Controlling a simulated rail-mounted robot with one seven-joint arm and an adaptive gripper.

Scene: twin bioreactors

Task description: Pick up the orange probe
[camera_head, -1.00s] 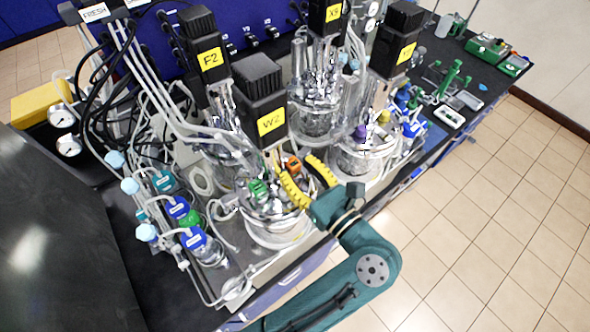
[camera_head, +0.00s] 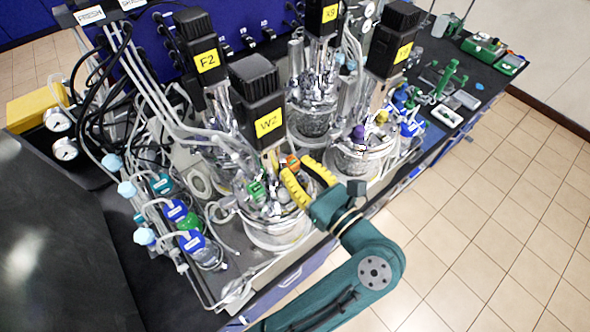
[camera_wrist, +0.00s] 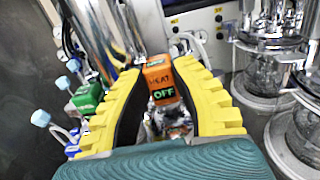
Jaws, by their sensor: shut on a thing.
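The orange probe (camera_head: 292,161) stands at the top of the front vessel, just below the black motor block marked W2. In the wrist view the orange probe (camera_wrist: 160,79) is a block with dark lettering and a green "OFF" display, between the two yellow fingertips. My gripper (camera_head: 295,166) reaches in from the front right with its yellow fingers at the probe's sides. In the wrist view my gripper (camera_wrist: 157,72) is shut on the probe's orange head. The probe's lower part is hidden among the vessel's fittings.
A green probe (camera_head: 256,191) stands close to the left on the same vessel lid (camera_head: 279,226). The W2 motor block (camera_head: 259,105) rises just behind. Another vessel with purple (camera_head: 357,133) and yellow (camera_head: 381,117) caps stands at right. Bottles with blue caps (camera_head: 191,241) stand at left.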

